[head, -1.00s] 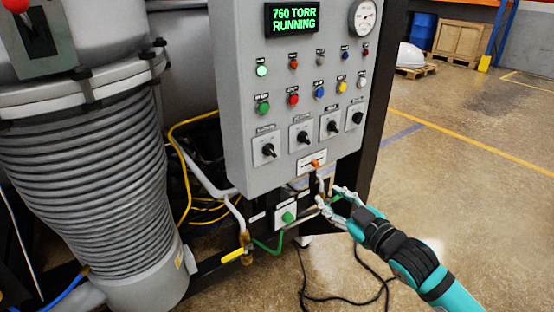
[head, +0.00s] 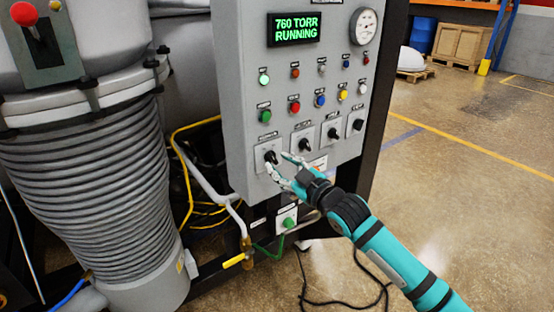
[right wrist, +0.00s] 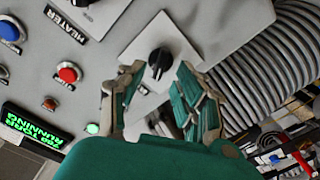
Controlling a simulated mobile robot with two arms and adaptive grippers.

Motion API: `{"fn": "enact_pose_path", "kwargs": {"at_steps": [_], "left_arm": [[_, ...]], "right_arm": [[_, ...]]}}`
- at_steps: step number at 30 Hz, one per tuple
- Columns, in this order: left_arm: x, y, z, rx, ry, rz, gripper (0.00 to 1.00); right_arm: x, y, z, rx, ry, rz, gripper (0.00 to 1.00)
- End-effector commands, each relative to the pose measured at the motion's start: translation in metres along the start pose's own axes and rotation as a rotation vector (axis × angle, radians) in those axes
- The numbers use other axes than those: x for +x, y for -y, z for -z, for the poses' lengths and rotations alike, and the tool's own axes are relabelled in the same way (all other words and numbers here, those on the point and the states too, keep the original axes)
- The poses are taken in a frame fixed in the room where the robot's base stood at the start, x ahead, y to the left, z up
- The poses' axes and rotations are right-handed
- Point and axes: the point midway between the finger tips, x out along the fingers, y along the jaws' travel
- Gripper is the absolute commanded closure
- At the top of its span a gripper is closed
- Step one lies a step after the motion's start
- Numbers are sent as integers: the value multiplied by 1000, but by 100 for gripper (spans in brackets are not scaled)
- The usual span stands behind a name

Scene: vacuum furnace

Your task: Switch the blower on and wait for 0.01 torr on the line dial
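The grey control panel (head: 232,90) has a row of black rotary switches near its bottom. The leftmost switch (head: 270,157) is a black knob on a light square plate; its label is too small to read. My right gripper (head: 287,170) is at this switch. In the right wrist view the gripper (right wrist: 165,95) is open, with the black knob (right wrist: 160,60) between and just ahead of its fingertips. I cannot tell whether they touch. The round white dial (head: 363,26) is at the panel's upper right; its reading is too small to tell. My left gripper is not in view.
The green display (head: 293,29) reads 760 TORR RUNNING. Coloured buttons sit above the switches. A HEATER label (right wrist: 66,26) shows beside the neighbouring switch. A ribbed grey hose (head: 85,170) stands at left. A yellow-handled valve (head: 234,260) and green button (head: 289,222) are below the panel.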

Motion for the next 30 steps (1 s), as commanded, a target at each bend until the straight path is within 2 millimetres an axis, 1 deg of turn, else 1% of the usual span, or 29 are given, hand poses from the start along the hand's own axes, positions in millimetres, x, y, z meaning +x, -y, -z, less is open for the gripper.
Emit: {"fn": "enact_pose_path", "kwargs": {"at_steps": [1,3,6,16,21,24,30], "left_arm": [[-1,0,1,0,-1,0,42],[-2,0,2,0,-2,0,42],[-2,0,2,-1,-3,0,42],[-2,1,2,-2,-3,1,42],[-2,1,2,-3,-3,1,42],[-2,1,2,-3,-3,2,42],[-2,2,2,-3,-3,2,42]], "right_arm": [[8,-1,1,2,0,0,66],[15,0,0,3,0,0,66],[22,0,0,2,-1,0,66],[25,0,0,1,0,0,66],[24,0,0,1,0,0,89],[24,0,-1,1,0,0,100],[24,0,-1,2,0,0,100]]}}
